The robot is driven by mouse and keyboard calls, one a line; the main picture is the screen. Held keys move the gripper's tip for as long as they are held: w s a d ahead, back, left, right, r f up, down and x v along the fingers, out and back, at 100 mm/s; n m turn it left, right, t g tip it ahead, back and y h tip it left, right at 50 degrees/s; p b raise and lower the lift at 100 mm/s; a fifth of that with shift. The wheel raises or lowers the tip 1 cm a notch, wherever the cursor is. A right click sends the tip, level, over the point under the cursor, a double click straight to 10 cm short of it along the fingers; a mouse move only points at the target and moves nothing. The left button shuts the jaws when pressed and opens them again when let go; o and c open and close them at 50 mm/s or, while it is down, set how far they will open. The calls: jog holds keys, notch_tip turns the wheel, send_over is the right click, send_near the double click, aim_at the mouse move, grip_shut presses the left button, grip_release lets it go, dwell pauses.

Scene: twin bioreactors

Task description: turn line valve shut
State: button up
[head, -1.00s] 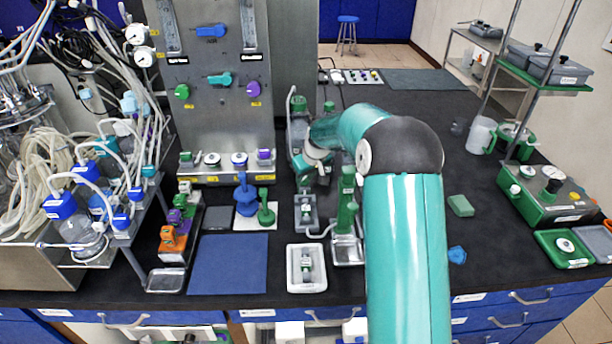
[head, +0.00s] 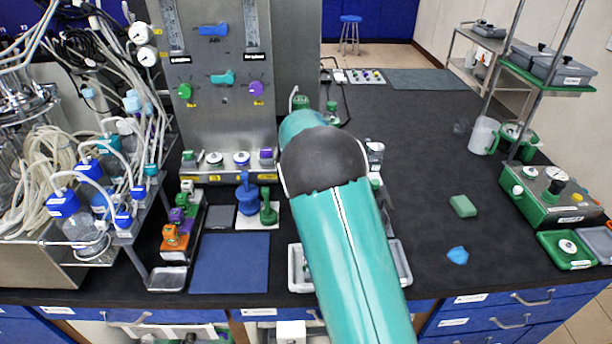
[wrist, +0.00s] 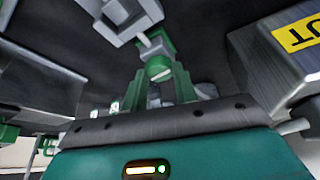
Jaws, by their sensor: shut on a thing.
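In the wrist view, my gripper (wrist: 160,80) reaches away from its teal body with its fingers closed around a green handle (wrist: 156,46) with a rounded end. This looks like the line valve's handle, though its body is partly hidden. In the head view, my teal arm with its dark elbow covers the gripper and the valve, so the handle's angle cannot be told there.
In the wrist view, a metal block (wrist: 282,55) with a yellow label stands close on the right, and a grey square fitting (wrist: 118,14) lies beyond the handle. In the head view, a panel with coloured knobs (head: 222,105) stands left of my arm. A green sponge (head: 462,206) lies right on the dark bench.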

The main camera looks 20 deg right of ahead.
jog(key=shift+m, duration=0.5)
jog(key=o, duration=1)
jog(key=shift+c, duration=0.2)
jog(key=shift+r, duration=0.1)
jog(key=v, duration=1.3)
jog(key=shift+a+r, duration=0.2)
jog(key=shift+r, duration=0.1)
